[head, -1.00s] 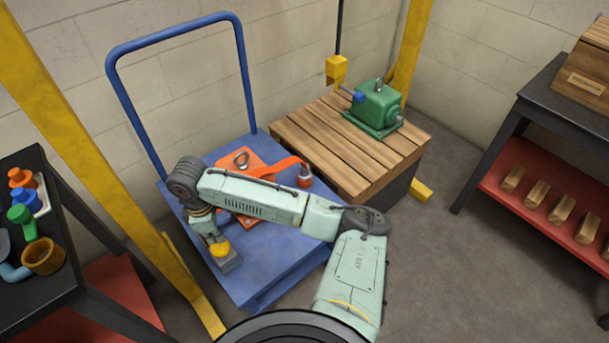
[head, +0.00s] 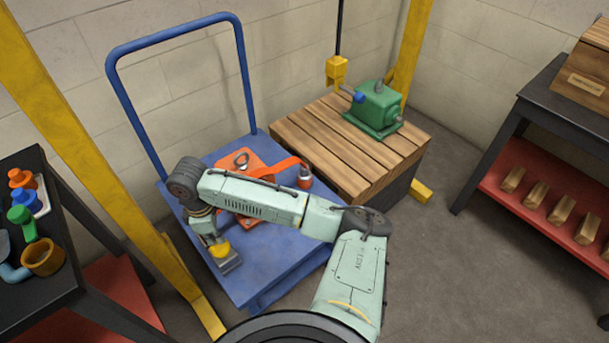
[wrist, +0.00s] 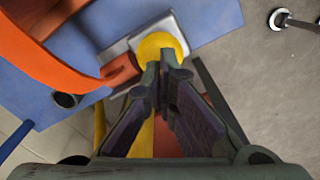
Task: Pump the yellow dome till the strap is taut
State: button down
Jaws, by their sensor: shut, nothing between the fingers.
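The yellow dome (head: 219,250) sits on a grey block at the front left of the blue cart. It also shows in the wrist view (wrist: 160,44), just beyond the fingertips. My gripper (wrist: 165,72) is shut and empty, its tips at the lower edge of the dome; I cannot tell whether they touch it. In the head view my wrist hides most of the gripper. The orange strap (head: 281,168) runs over the orange unit on the cart. In the wrist view the strap (wrist: 48,68) curves in a broad bow at the left.
The blue cart (head: 270,262) has a tall handle at the back. A wooden crate (head: 335,140) with a green motor (head: 374,108) stands to its right. A yellow post (head: 90,150) and a dark table with coloured parts are at the left. Open floor lies at the right.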

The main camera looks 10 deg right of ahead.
aim_at(219, 245)
jog(key=shift+f, duration=0.1)
jog(key=shift+f+b, duration=1.15)
jog(key=shift+f, duration=0.75)
notch_tip(219, 245, up, 4)
jog(key=p, duration=0.3)
jog(key=shift+s+p, duration=0.1)
jog(key=shift+p, duration=0.25)
jog(key=shift+f, duration=0.2)
